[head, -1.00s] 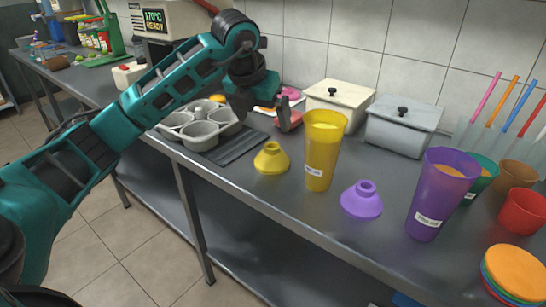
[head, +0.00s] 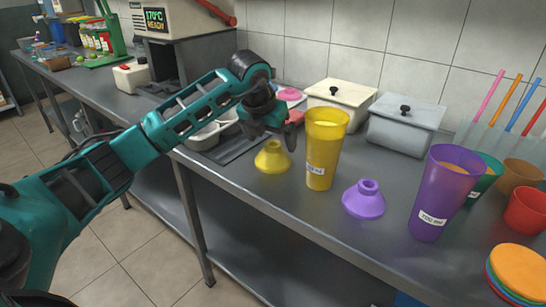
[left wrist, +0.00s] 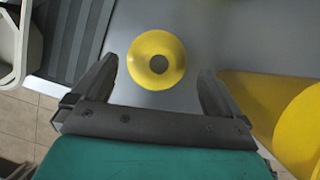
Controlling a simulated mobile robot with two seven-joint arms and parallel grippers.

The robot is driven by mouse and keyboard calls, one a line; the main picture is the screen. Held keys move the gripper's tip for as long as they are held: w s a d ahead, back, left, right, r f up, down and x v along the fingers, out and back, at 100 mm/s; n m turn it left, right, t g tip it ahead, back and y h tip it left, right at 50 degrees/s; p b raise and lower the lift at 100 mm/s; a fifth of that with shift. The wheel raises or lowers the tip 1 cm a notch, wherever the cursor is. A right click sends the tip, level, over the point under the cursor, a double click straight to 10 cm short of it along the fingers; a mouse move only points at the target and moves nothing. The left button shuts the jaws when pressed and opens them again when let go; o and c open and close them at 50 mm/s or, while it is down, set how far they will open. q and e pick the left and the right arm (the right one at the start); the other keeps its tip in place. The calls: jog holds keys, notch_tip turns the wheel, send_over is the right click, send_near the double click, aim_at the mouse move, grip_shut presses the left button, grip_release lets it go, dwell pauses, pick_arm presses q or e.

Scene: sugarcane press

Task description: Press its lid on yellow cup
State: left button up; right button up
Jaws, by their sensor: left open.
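The yellow cup (head: 323,152) stands upright on the counter, full of something yellow, with a white label. Its yellow lid (head: 272,158), a cone with a neck on top, sits on the counter left of the cup. My left gripper (head: 278,137) is open and above the lid, pointing down. In the left wrist view the lid (left wrist: 157,59) lies ahead between the open fingertips (left wrist: 159,72), untouched as far as I can see. The yellow cup (left wrist: 290,120) is close beside the right finger there. My right gripper is not in view.
A purple lid (head: 363,200) and a tall purple cup (head: 440,195) stand to the right. Lidded pots (head: 404,125) stand behind near the wall. A cup tray (head: 210,132) is to the left. The counter's front edge runs close to the lids.

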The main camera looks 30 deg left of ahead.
aim_at(273, 149)
pick_arm(q)
jog(key=x, duration=0.4)
jog(key=shift+f+b, duration=0.4)
jog(key=shift+f, duration=0.05)
jog(key=c, duration=0.6)
jog(key=shift+c, duration=0.2)
jog(key=shift+r, duration=0.15)
notch_tip(273, 149, up, 20)
jog(key=p, duration=0.4)
